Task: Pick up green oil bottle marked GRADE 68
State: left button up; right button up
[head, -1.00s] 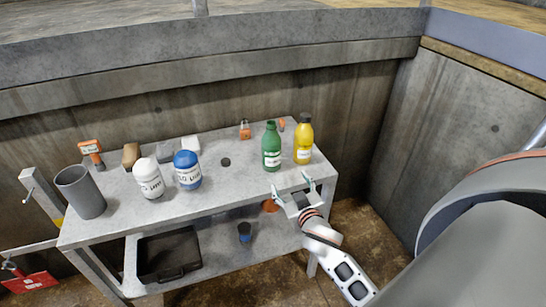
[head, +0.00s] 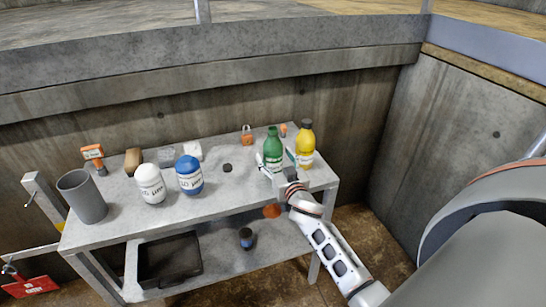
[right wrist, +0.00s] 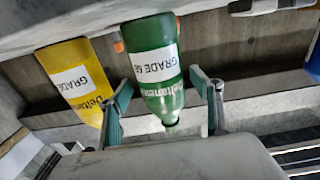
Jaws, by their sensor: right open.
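The green oil bottle (head: 272,148) stands upright on the grey workbench (head: 225,200), just left of a yellow bottle (head: 305,140). In the right wrist view the picture is upside down, and the green bottle (right wrist: 155,68) shows its white label reading GRADE 68. My right gripper (head: 277,165) is open at the near side of the green bottle. In the right wrist view its two fingers (right wrist: 163,100) lie on either side of the bottle's neck and upper part, with gaps visible. The left gripper is not in view.
The yellow bottle (right wrist: 75,75) stands close beside one finger. An orange padlock (head: 247,135) lies behind. A black tray (head: 170,260) is on the lower shelf.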

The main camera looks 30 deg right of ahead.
jog(key=shift+x, duration=0.85)
jog(key=shift+c, duration=0.3)
jog(key=c, duration=1.3)
jog(key=shift+c, duration=0.7)
jog(key=shift+r, duration=0.2)
